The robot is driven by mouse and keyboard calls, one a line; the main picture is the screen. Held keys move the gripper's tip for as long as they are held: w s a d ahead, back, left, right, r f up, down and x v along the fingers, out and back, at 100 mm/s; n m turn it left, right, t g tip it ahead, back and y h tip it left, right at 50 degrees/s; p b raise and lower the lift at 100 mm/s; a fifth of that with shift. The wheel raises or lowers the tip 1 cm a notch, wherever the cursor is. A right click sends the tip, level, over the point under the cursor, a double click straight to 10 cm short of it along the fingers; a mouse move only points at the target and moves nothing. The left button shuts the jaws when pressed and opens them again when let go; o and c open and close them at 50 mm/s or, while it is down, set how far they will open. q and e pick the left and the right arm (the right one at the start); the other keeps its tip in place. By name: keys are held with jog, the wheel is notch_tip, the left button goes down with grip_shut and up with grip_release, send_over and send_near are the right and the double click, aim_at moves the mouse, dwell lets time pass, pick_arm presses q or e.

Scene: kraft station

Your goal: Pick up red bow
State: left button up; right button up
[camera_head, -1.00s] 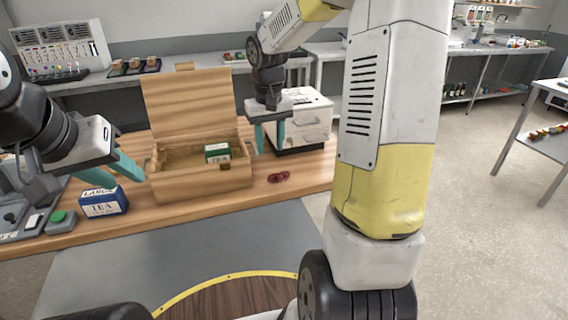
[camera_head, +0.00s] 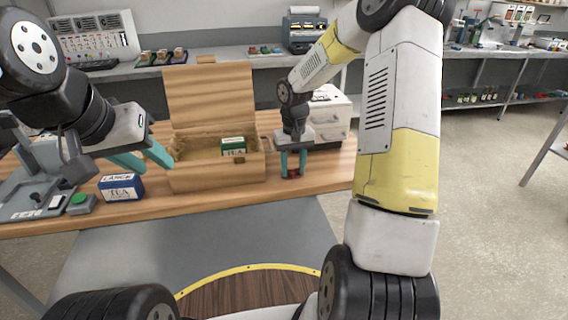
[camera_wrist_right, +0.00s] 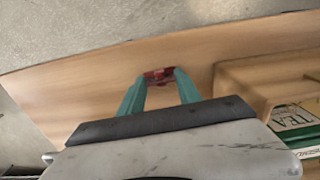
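The red bow (camera_head: 291,173) lies on the wooden table to the right of the open wooden box. My right gripper (camera_head: 293,168) points down over it, with its two teal fingers apart. In the right wrist view the red bow (camera_wrist_right: 159,76) shows between the tips of the teal fingers (camera_wrist_right: 160,82). I cannot tell whether the fingers touch it. My left gripper (camera_head: 155,160) is open and empty, left of the wooden box.
The open wooden box (camera_head: 215,178) holds a green tea box (camera_head: 233,147). A blue tea box (camera_head: 121,188) stands on the table to the left. A white drawer unit (camera_head: 330,118) stands behind my right gripper.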

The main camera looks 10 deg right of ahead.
jog(key=shift+f, duration=0.3)
grip_shut()
jog(key=shift+r, duration=0.2)
